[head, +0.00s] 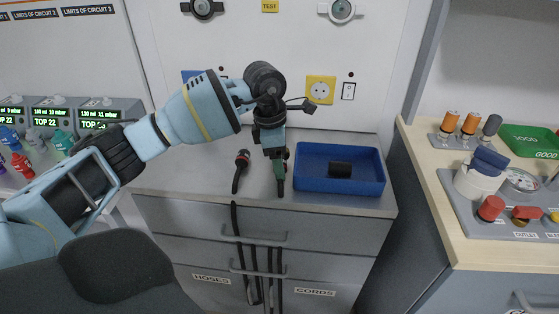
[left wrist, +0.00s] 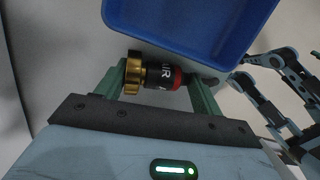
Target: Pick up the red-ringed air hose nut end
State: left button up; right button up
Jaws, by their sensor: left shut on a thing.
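The air hose nut end (left wrist: 160,75) has a brass nut, a black body with partly readable white lettering, and a red ring at its right end. In the left wrist view it lies crosswise between the two green fingers of my left gripper (left wrist: 158,84), which is shut on it. In the head view my left gripper (head: 279,176) points down at the grey counter, just left of the blue tray; its fingers mostly hide the held end there.
A second dark hose end (head: 241,158) with a reddish band lies left of my gripper. The blue tray (head: 340,188) holds a black cylinder (head: 340,170). Dark hoses (head: 240,240) hang over the drawers. A wooden-topped bench (head: 425,150) stands at right.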

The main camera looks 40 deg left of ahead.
pick_arm(q)
jog(key=shift+r, duration=0.7)
notch_tip(320, 180, up, 2)
jog(key=shift+s+r, duration=0.1)
jog(key=s+d, duration=0.2)
jog(key=s, duration=0.3)
jog(key=s+d, duration=0.2)
jog(key=s, duration=0.2)
jog(key=s+d+r, duration=0.1)
jog(key=s+d, duration=0.1)
jog(key=s, duration=0.3)
jog(key=shift+s+r+b, duration=0.1)
jog(key=shift+s+b, duration=0.2)
jog(key=shift+s, duration=0.05)
jog(key=shift+c, duration=0.2)
jog(key=w+a, duration=0.1)
jog(key=w, duration=0.3)
jog(key=w+a+f, duration=0.1)
jog(key=w+a, duration=0.1)
jog(key=w, duration=0.2)
jog(key=w+a, duration=0.2)
jog(key=w, duration=0.3)
jog(key=shift+a+f+p, duration=0.15)
jog(key=shift+p, duration=0.15)
jog(key=shift+w, duration=0.1)
